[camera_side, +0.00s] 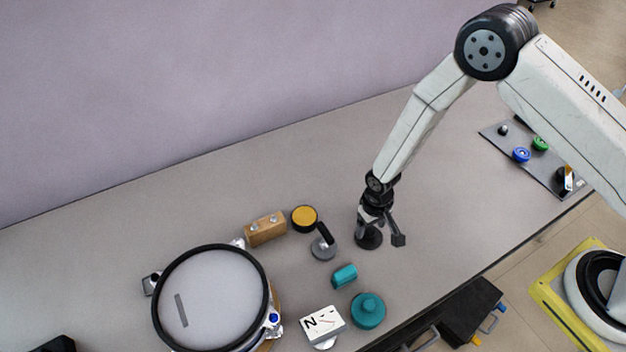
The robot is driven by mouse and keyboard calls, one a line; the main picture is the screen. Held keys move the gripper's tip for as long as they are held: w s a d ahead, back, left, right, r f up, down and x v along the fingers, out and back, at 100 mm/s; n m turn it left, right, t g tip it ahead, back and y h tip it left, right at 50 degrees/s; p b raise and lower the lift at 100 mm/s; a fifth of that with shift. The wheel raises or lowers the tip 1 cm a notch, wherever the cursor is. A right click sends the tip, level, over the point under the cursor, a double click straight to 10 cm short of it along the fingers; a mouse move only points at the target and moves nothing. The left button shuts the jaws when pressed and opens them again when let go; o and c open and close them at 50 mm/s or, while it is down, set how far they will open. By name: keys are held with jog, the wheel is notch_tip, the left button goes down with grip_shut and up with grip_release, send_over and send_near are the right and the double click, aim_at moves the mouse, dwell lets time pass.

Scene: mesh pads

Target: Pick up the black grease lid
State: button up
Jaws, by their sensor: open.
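The black grease lid (370,240) appears as a dark round disc lying flat on the grey table, right of the middle of the work area. My gripper (381,237) is directly above it, pointing down with its fingers spread apart. The left finger overlaps the lid in the picture, and the right finger is out past the lid's right edge. I cannot tell whether a finger touches the lid. The gripper hides part of the lid's top. A round black-rimmed tin (304,217) with a yellow-orange top stands to the left.
A grey disc with a black handle (323,247) stands close left of the lid. A wooden block (265,229), a teal piece (344,275), a teal jar (368,310), a white box (322,323) and a large round drum-like device (211,297) stand further left and nearer.

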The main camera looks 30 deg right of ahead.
jog(key=shift+f, duration=0.7)
grip_shut()
